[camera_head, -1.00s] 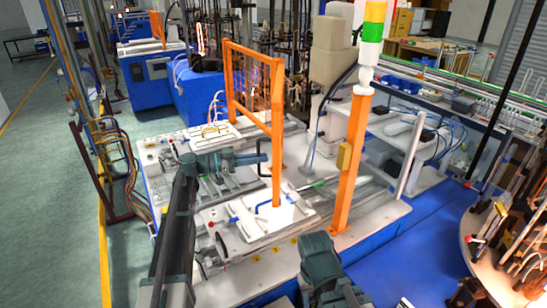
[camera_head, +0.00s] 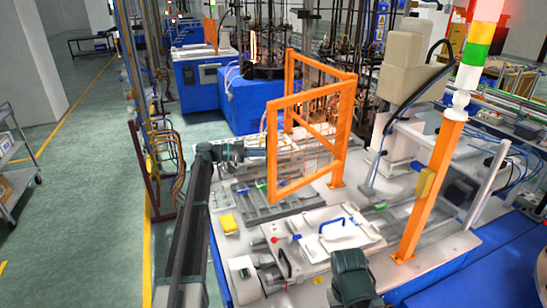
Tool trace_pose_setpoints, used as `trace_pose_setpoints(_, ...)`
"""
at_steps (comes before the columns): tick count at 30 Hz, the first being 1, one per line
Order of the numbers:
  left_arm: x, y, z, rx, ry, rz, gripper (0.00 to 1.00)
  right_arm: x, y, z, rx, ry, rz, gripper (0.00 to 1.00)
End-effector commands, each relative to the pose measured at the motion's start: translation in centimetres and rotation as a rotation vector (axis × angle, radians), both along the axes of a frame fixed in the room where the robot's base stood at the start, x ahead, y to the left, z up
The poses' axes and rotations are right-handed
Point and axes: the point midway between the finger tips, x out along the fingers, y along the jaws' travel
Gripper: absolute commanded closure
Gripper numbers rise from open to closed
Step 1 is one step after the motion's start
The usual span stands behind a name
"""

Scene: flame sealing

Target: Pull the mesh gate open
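The orange mesh gate (camera_head: 272,150) stands in the middle of the camera_head view. Its framed panel swings out at an angle from the orange posts behind it, its free upright toward the left. My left arm reaches in from the lower left. Its wrist ends at the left gripper (camera_head: 250,153), close beside the gate's left upright. The fingertips and the gate's handle are too small and overlapped to make out, so I cannot tell whether they grip. My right arm shows only as a dark link at the bottom. Its fingers are not visible.
Behind the gate stands a blue machine (camera_head: 250,105) with burners. A white plate with a blue handle (camera_head: 345,222) lies in front of the gate. An orange post with a signal lamp (camera_head: 430,190) rises at right.

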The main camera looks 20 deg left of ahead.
Motion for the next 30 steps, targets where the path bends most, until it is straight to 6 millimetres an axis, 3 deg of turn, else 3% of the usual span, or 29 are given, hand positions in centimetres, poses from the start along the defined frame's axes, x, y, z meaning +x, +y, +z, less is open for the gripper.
trace_pose_setpoints(16,0.64,0.49,0.05,-0.002,0.0,0.0,1.0,0.0,0.0,0.02,0.0,0.0,0.0,0.5)
trace_pose_setpoints(17,0.64,0.49,0.05,-0.002,0.0,0.0,0.82,0.0,0.0,0.02,0.0,0.0,0.0,0.5)
trace_pose_setpoints(21,0.62,0.5,0.04,-0.001,0.001,0.0,0.56,0.0,0.0,0.02,0.0,0.0,0.0,0.5)
trace_pose_setpoints(30,0.56,0.63,0.03,-0.001,0.0,0.0,0.55,0.0,0.01,0.01,0.0,0.0,0.0,0.5)
